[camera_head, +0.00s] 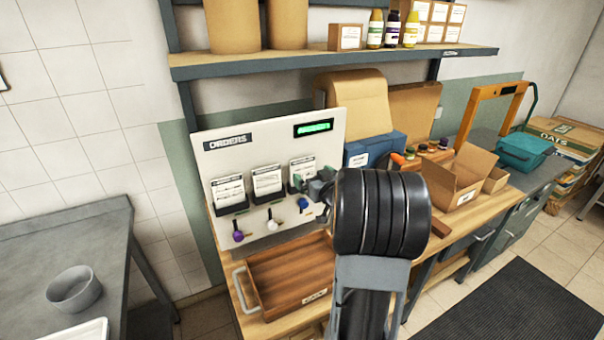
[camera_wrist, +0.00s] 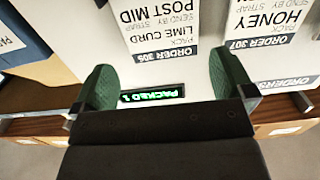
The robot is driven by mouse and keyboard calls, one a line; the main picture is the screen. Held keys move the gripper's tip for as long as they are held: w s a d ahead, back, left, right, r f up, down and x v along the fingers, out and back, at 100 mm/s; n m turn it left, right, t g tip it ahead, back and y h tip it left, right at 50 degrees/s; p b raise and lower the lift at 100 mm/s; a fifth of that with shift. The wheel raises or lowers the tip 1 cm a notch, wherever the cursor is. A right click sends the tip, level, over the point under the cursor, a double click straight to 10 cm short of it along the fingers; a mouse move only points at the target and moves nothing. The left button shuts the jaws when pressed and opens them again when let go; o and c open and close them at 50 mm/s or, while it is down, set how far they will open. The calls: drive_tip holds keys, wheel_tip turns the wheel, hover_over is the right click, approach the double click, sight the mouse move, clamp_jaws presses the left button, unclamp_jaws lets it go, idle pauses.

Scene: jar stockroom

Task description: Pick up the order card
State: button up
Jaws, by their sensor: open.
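Three white order cards hang in holders on the white ORDERS board: a left card (camera_head: 229,190), a middle card (camera_head: 268,181) and a right card (camera_head: 302,170). My gripper (camera_head: 312,187) is at the right card and partly hides it. In the wrist view, which looks upside down, my gripper (camera_wrist: 167,82) is open, with green pads wide apart. The lime curd card, order 305 (camera_wrist: 158,28), lies just beyond the pads, between them in the picture. The honey card, order 307 (camera_wrist: 266,22), is beside it. I cannot tell whether the pads touch anything.
Below the cards are purple (camera_head: 238,237), white (camera_head: 272,227) and blue (camera_head: 304,203) knobs. A green display (camera_head: 313,128) tops the board. A wooden tray (camera_head: 262,281) lies in front. A blue box (camera_head: 376,147) and an open carton (camera_head: 463,178) stand right.

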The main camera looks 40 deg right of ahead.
sight(303, 166)
drive_tip(key=shift+w+r, duration=0.15)
drive_tip(key=shift+w, duration=0.25)
drive_tip(key=shift+w+d+p, duration=0.15)
drive_tip(key=shift+w+p, duration=0.35)
drive_tip(key=shift+w, duration=0.6)
drive_tip(key=shift+w+d+p, duration=0.15)
drive_tip(key=shift+w+p, duration=0.35)
drive_tip(key=shift+w, duration=0.6)
drive_tip(key=shift+c, duration=0.3)
drive_tip(key=c, duration=0.5)
